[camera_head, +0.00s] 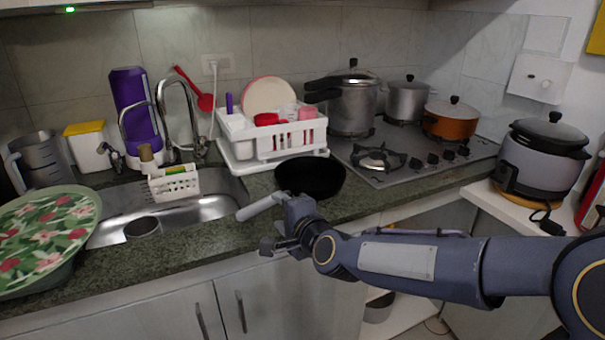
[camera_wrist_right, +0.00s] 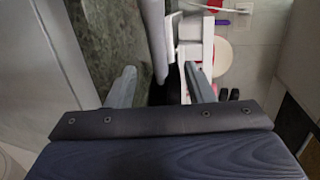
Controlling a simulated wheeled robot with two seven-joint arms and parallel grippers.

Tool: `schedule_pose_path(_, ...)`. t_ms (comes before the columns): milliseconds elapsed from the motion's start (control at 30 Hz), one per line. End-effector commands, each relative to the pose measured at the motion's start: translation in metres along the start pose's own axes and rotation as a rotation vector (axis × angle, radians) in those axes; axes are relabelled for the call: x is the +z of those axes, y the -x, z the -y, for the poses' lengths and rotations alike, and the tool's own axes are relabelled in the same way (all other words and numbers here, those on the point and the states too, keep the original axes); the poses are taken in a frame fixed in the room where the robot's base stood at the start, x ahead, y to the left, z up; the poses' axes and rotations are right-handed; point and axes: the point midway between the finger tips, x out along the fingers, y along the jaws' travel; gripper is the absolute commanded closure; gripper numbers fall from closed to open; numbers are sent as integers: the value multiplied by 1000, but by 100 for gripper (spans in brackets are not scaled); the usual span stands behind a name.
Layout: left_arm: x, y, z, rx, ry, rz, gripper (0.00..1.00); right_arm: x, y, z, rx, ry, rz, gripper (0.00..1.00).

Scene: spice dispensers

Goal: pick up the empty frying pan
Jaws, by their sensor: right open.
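The black frying pan (camera_head: 310,177) sits on the counter between the dish rack and the hob; its inside looks empty and dark. A light grey bar, which looks like its handle (camera_head: 258,207), points left toward the sink. My right gripper (camera_head: 275,224) is open at the pan's near left side, by the handle. In the right wrist view the open fingers (camera_wrist_right: 160,70) stand either side of the grey handle (camera_wrist_right: 155,35), with gaps visible. Whether a finger touches it I cannot tell. My left gripper is not in view.
A white dish rack (camera_head: 270,142) stands behind the pan. The hob (camera_head: 430,158) holds several pots to the right. The sink (camera_head: 205,208) lies left, with a floral plate (camera_head: 45,232) beyond. A rice cooker (camera_head: 543,165) stands on the right shelf. The counter's front edge is close under my right gripper.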

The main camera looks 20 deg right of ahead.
Motion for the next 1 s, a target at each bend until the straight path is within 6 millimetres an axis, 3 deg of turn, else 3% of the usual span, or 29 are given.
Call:
schedule_pose_path(400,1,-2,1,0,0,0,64,1,-57,-3,2,3,1,52)
schedule_pose_path(733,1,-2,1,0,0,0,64,1,-66,-3,1,4,1,52)
schedule_pose_path(1000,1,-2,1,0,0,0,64,1,-66,-3,1,5,1,85)
